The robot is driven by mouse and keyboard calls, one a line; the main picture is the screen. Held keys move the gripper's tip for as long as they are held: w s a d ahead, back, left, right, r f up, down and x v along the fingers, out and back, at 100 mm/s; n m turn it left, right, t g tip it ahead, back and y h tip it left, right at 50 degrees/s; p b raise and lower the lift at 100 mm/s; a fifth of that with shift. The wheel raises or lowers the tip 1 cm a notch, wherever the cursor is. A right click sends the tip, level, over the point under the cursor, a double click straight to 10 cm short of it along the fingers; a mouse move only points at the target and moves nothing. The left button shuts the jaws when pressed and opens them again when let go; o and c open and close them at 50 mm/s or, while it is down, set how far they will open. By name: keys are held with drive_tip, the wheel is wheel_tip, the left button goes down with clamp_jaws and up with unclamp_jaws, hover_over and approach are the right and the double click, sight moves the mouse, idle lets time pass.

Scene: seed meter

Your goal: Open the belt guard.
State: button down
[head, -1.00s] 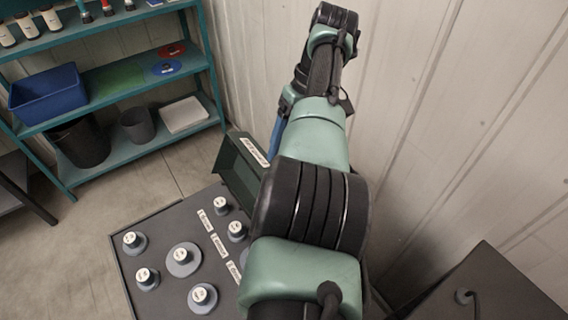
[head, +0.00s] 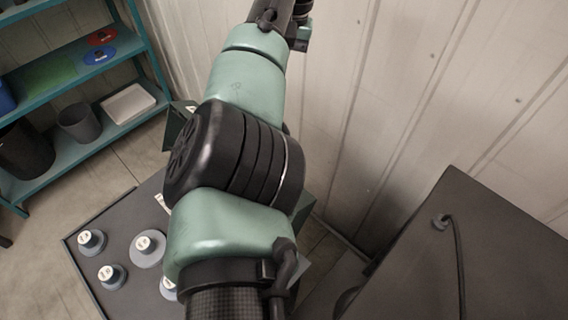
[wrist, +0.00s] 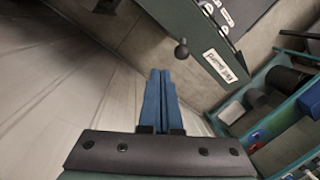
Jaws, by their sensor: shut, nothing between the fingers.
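In the wrist view my gripper (wrist: 160,73) has its two blue fingers together and empty, pointing up the picture beside the pale wall. A dark green housing (wrist: 183,20) lies ahead and to the right, with a white label (wrist: 220,65) too small to read. A round dark knob (wrist: 182,49) sticks out at its edge, just right of and beyond the fingertips, apart from them. I cannot tell for sure which part is the belt guard. In the head view my arm hides most of the green housing (head: 176,124), and the fingers do not show.
A grey table (head: 90,270) with several round labelled pieces stands at the lower left. A teal shelf (head: 60,160) with bins is behind it. The pale ribbed wall (head: 400,80) runs close to my arm. A dark cabinet (head: 480,250) stands at the right.

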drive_tip(key=s+d+f+m+b, duration=0.2)
drive_tip(key=s+d+f+m, duration=0.25)
drive_tip(key=m, duration=0.25)
drive_tip(key=s+a+f+g+p, duration=0.1)
drive_tip(key=s+a+f+p, duration=0.1)
drive_tip(key=f, duration=0.5)
drive_tip(key=shift+s+a+f+p, duration=0.2)
drive_tip(key=shift+s+f+p, duration=0.2)
drive_tip(key=shift+s, duration=0.35)
drive_tip(key=shift+h, duration=0.3)
